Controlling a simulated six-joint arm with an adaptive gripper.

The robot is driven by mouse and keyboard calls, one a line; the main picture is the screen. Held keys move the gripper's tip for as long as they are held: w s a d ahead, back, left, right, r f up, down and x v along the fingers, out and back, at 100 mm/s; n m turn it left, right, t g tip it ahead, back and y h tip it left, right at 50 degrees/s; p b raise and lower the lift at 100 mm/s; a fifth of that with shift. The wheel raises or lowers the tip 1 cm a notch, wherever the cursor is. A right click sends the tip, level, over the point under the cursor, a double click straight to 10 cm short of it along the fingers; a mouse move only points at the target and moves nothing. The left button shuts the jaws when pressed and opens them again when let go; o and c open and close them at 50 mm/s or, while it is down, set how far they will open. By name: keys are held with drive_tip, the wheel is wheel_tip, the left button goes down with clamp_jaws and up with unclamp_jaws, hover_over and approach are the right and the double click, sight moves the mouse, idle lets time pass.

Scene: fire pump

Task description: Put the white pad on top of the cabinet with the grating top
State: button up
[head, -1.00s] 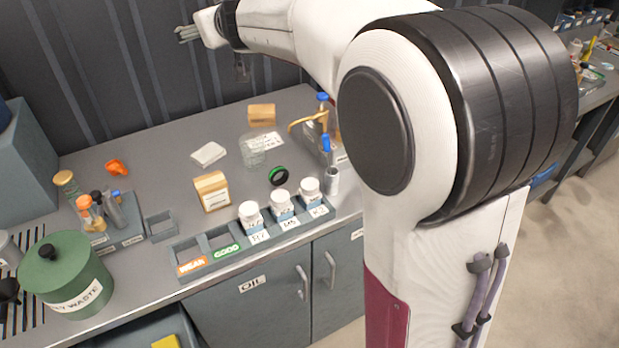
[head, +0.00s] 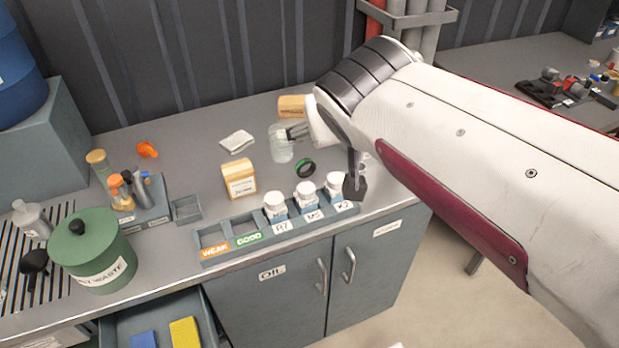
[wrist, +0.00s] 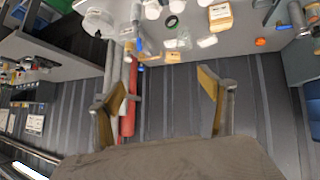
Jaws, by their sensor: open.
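The white pad (head: 237,141) lies flat on the grey bench, behind a tan box; it also shows small near the top of the wrist view (wrist: 207,42). A slatted grating top (head: 38,262) is at the far left, partly covered by a green waste can and a bottle.
The glass jar (head: 281,146), tan box (head: 239,180) and green-black ring (head: 304,168) stand near the pad. A rack with white jars (head: 275,206) lines the front edge. The green waste can (head: 92,250) is at left. An open drawer (head: 165,320) holds blue and yellow pieces.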

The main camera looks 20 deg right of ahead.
drive_tip(key=s+a+f+n+g+y, duration=0.1)
drive_tip(key=s+a+f, duration=0.3)
drive_tip(key=s, duration=0.3)
drive_tip(key=s+a+f+g+y, duration=0.2)
drive_tip(key=s+a+f, duration=0.2)
drive_tip(key=s+f, duration=0.2)
drive_tip(key=shift+s+f+n+y, duration=0.15)
drive_tip(key=shift+s+n+y, duration=0.2)
drive_tip(key=shift+s, duration=0.85)
drive_tip(key=o, duration=0.6)
